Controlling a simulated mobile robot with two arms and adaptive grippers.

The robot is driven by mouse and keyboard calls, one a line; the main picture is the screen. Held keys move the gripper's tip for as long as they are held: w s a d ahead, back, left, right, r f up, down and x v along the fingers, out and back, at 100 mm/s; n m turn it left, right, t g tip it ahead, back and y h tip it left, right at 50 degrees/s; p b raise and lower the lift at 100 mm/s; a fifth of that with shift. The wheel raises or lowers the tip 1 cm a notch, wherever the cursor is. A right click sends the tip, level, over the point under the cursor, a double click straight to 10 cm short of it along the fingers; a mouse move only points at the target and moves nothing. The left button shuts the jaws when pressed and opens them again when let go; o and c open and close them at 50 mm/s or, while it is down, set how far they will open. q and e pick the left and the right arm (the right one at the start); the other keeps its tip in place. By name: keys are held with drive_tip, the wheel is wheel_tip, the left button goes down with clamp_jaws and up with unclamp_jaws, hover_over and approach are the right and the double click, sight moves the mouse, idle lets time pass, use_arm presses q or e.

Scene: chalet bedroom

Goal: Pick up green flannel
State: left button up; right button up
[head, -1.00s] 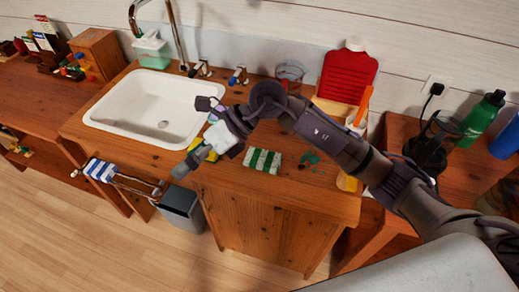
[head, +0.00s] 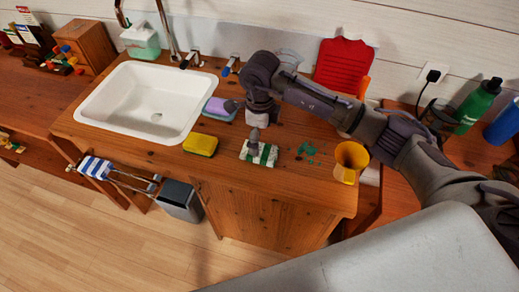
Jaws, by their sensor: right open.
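The green flannel (head: 269,155) is a small folded cloth with green and white stripes. It lies flat on the wooden counter, right of the yellow sponge. My right gripper (head: 254,140) points down over the left part of the flannel and hides some of it. The gripper is open, with nothing seen held in it. I cannot tell whether the fingertips touch the cloth. My left gripper is not in view.
The yellow sponge (head: 201,145) and a purple sponge (head: 220,106) lie between the flannel and the white sink (head: 140,101). Green bits (head: 307,149) and a yellow cup (head: 349,161) are to the right. A red board (head: 344,64) stands behind. The counter's front edge is close.

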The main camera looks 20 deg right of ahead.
sight(260, 149)
drive_tip(key=f+p, duration=0.1)
drive_tip(key=f, duration=0.1)
drive_tip(key=f+p, duration=0.1)
drive_tip(key=f, duration=0.1)
drive_tip(key=shift+s+a, duration=0.15)
drive_tip(key=shift+s, duration=0.05)
drive_tip(key=shift+f, duration=0.7)
drive_tip(key=c, duration=1.1)
drive_tip(key=shift+w+r, duration=0.1)
drive_tip(key=shift+r, duration=0.5)
wheel_tip(260, 149, up, 2)
drive_tip(key=shift+r+b, duration=0.25)
drive_tip(key=shift+b, duration=0.55)
drive_tip(key=s+d+r+b, duration=0.3)
drive_tip(key=d+r, duration=0.4)
drive_tip(key=d, duration=0.4)
drive_tip(key=shift+d+r, duration=0.2)
